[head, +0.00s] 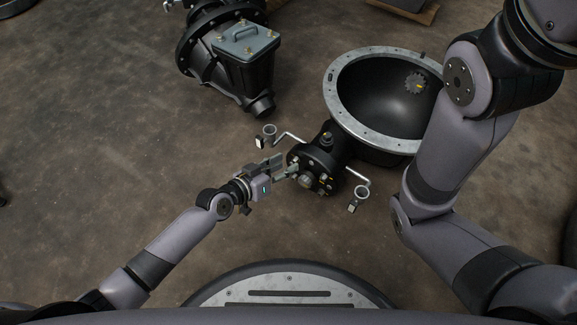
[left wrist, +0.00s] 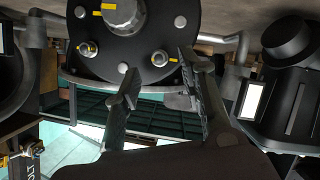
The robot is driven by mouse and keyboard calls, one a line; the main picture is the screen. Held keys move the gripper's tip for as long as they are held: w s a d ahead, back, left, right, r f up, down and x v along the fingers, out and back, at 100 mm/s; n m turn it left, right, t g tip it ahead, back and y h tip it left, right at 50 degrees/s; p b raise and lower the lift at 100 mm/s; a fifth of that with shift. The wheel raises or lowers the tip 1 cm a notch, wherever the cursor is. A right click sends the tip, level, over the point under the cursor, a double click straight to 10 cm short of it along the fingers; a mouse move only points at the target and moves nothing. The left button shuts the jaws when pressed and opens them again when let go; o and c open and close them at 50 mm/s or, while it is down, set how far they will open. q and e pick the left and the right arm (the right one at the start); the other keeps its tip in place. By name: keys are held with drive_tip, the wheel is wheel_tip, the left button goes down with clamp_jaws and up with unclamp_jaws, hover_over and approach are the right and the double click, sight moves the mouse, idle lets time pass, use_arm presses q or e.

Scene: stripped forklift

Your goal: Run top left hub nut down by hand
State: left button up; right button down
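The black round hub (head: 315,165) sits in front of a large bowl-shaped housing in the head view. In the left wrist view its flange face (left wrist: 110,65) fills the top, with several studs and nuts around a central boss. Some carry yellow marks. My left gripper (head: 284,170) is at the hub's left side. My right gripper is out of view.
The bowl-shaped housing (head: 340,95) has a grey rim and a gear (head: 415,82) inside. A black gearbox (head: 245,75) lies at the back left. Floor at left is clear.

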sight(295, 160)
use_arm(q)
drive_tip(key=shift+b+x, duration=0.35)
drive_tip(key=shift+x, duration=0.95)
drive_tip(key=shift+c, duration=0.3)
clamp_jaws()
drive_tip(key=shift+c, duration=1.1)
unclamp_jaws()
